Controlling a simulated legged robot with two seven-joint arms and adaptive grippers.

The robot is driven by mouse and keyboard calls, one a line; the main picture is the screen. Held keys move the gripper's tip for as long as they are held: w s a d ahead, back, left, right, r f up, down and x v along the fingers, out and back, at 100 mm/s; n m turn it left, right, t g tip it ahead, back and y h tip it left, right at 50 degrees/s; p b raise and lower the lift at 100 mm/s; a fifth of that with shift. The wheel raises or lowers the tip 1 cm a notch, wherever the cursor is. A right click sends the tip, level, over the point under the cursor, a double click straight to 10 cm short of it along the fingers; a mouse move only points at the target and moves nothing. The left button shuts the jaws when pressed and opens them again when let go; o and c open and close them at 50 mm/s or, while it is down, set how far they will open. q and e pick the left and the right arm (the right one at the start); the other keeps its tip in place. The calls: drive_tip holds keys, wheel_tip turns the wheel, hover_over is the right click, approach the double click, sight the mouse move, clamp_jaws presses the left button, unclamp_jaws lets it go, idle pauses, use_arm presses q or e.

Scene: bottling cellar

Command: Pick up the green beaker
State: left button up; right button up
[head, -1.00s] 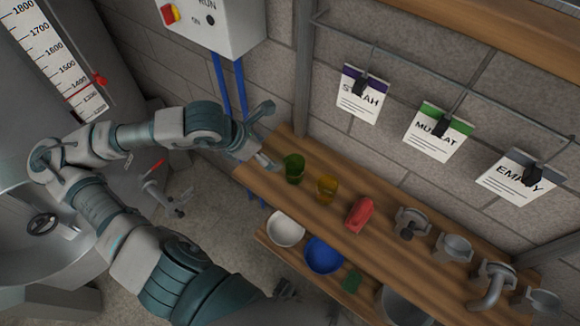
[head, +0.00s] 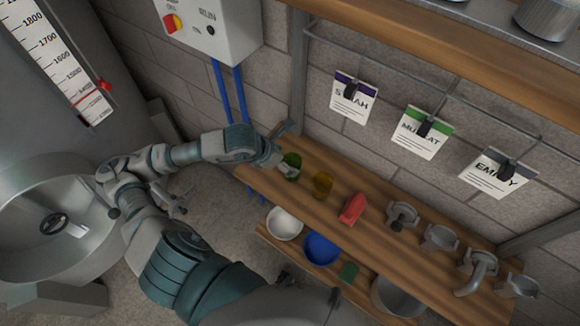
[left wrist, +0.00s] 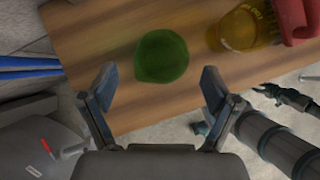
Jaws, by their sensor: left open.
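The green beaker (head: 291,173) stands upright at the left end of the wooden shelf (head: 335,222). My left gripper (head: 284,148) is open beside it, with one finger beyond the beaker's left and the other overlapping its front side in the head view. In the left wrist view the beaker (left wrist: 162,56) lies ahead of the gap between the open fingers (left wrist: 160,84). Nothing is held. In the left wrist view, dark jointed parts (left wrist: 290,98) at the right may be my right gripper; its jaws are unclear.
An amber beaker (head: 322,185) stands just right of the green one, then a red object (head: 352,209) and several metal fittings. A white bowl (head: 284,223) and a blue bowl (head: 322,248) sit on the lower shelf. The wall is close behind.

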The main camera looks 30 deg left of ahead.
sight(293, 162)
use_arm(q)
drive_tip(key=x, duration=0.2)
drive_tip(key=d+x, duration=0.1)
drive_tip(key=x, duration=0.1)
drive_tip(key=shift+w+r+p, duration=0.15)
drive_tip(key=shift+w+p, duration=0.05)
drive_tip(key=shift+p, duration=0.1)
drive_tip(key=shift+a, duration=0.5)
drive_tip(key=shift+c, duration=1.4)
drive_tip(key=shift+a, duration=0.15)
drive_tip(key=c, duration=1)
drive_tip(key=shift+o, duration=0.2)
drive_tip(key=shift+d, duration=0.4)
use_arm(e)
drive_tip(key=shift+s+d, duration=0.2)
drive_tip(key=shift+s, duration=0.4)
drive_tip(key=shift+s+d, duration=0.15)
drive_tip(key=shift+s, duration=0.4)
